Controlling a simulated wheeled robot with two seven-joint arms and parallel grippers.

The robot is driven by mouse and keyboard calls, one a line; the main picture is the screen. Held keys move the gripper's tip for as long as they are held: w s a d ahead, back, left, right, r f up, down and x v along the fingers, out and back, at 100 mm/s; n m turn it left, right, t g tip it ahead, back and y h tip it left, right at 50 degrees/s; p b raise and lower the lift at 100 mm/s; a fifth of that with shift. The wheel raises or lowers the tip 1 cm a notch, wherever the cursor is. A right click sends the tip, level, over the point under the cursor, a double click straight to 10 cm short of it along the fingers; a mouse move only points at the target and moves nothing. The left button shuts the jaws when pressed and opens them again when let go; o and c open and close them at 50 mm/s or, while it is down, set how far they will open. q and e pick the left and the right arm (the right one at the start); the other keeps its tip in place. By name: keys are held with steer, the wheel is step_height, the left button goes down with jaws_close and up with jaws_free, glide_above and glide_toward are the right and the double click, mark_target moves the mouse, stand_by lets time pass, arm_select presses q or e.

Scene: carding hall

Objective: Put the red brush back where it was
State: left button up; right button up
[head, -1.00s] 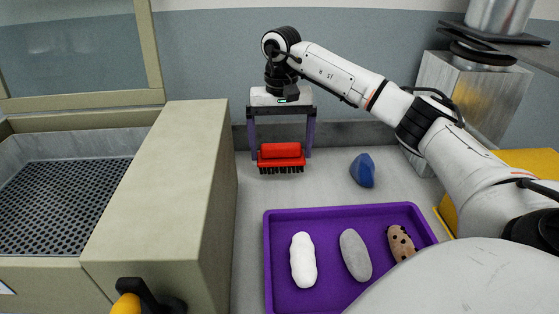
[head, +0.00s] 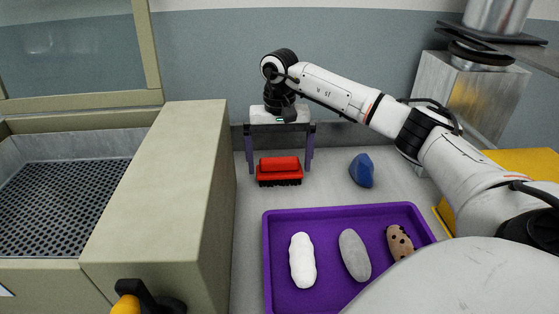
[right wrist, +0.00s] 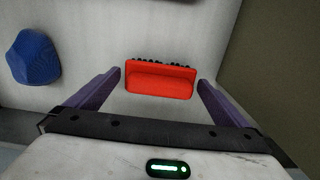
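The red brush (head: 279,167) sits bristles down on the grey counter near the back wall, left of the blue lump. My right gripper (head: 279,172) points down over it, open, with one purple finger beyond each end of the brush. In the right wrist view the brush (right wrist: 160,80) lies between the open fingertips (right wrist: 160,77), with a gap on both sides. Its dark bristles show along the far edge. My left gripper is not in view.
The blue lump (head: 362,170) lies right of the brush. A purple tray (head: 340,213) in front holds white, grey and speckled brown pieces. A beige machine housing (head: 165,170) stands close on the left. A metal block (head: 470,95) stands at the back right. Counter between brush and tray is clear.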

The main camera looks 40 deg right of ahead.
mark_target(279, 160)
step_height(279, 160, up, 12)
steer(key=shift+r, duration=0.2)
steer(key=shift+c, duration=0.4)
stand_by(1.2)
